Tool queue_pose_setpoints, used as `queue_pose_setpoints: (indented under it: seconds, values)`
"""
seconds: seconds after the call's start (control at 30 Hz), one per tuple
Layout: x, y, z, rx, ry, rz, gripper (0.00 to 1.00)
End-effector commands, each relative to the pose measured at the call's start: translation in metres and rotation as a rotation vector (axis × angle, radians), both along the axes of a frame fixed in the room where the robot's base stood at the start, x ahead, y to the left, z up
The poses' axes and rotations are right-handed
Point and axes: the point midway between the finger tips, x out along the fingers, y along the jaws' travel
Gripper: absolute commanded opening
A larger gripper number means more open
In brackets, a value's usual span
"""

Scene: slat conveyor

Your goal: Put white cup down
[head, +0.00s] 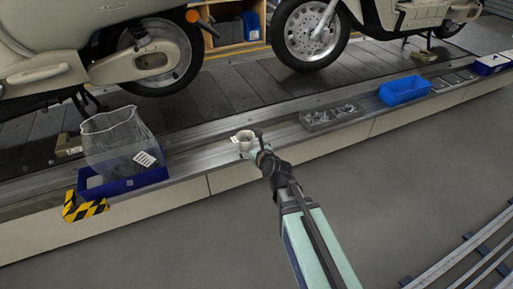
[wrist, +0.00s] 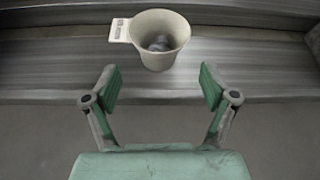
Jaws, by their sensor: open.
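The white cup (head: 245,138) stands upright on the metal ledge along the conveyor's near side. In the wrist view the white cup (wrist: 160,40) is beyond my fingertips, with a gap between. Something grey lies inside it. My gripper (wrist: 160,88) is open, its two green-padded fingers spread with nothing between them. In the head view my gripper (head: 255,145) is right at the near side of the cup and partly hides it.
Left on the ledge is a blue bin (head: 125,182) with a clear bag; right are a grey parts tray (head: 332,117) and a blue box (head: 404,90). Scooters stand on the slat conveyor (head: 240,88) behind.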

Motion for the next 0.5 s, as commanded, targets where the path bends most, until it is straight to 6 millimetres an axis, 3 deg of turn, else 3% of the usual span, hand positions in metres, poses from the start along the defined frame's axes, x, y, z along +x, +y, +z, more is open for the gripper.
queue_pose_setpoints:
  seconds: [0.07,0.5]
  values:
    - [-0.021,-0.008,0.012,0.001,0.0,0.0,0.85]
    - [-0.038,-0.016,0.021,0.001,0.0,0.003,0.85]
